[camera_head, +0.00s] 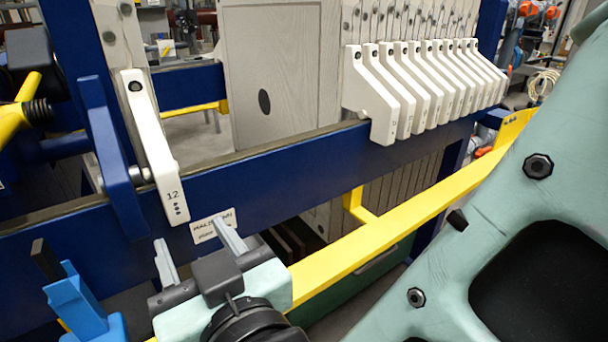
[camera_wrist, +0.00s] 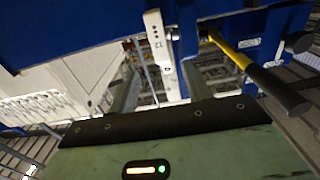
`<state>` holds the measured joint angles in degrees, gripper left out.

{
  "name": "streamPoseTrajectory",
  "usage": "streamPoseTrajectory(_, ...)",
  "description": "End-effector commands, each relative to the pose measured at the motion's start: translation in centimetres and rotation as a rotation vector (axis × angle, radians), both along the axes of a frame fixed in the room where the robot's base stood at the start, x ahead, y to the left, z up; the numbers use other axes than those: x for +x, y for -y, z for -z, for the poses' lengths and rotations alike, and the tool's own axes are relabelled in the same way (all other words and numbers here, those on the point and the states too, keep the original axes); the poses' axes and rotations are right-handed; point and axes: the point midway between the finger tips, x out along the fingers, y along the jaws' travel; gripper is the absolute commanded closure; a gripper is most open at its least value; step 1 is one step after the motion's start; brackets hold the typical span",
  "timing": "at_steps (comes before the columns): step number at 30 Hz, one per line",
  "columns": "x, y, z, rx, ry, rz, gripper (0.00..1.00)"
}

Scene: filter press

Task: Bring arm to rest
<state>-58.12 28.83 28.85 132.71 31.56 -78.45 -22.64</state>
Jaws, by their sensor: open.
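My gripper (camera_head: 198,250) is open and empty at the lower left of the head view. It is in front of the press's blue side beam (camera_head: 300,170), just below a small label. Its pale grey fingers stand apart, and nothing shows between them. In the wrist view my gripper (camera_wrist: 160,88) also shows its two fingers apart, pointing toward the press. The white plate handle marked 12 (camera_head: 158,150) hangs over the beam near my gripper. That handle also shows in the wrist view (camera_wrist: 158,42), beyond the fingers.
Several white plate handles (camera_head: 392,95) stand in a row at the right. A yellow rail (camera_head: 380,232) runs beside my arm. A bright blue bracket (camera_head: 78,300) is left of my gripper.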

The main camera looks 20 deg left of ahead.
Motion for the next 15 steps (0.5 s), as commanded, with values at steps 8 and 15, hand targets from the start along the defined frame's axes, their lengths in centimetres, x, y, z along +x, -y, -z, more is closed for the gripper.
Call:
streamPoseTrajectory(8, -0.36, 0.50, -0.04, 0.001, 0.001, 0.000, 0.51)
streamPoseTrajectory(15, 0.02, 0.63, -0.21, -0.013, -0.013, -0.005, 0.51)
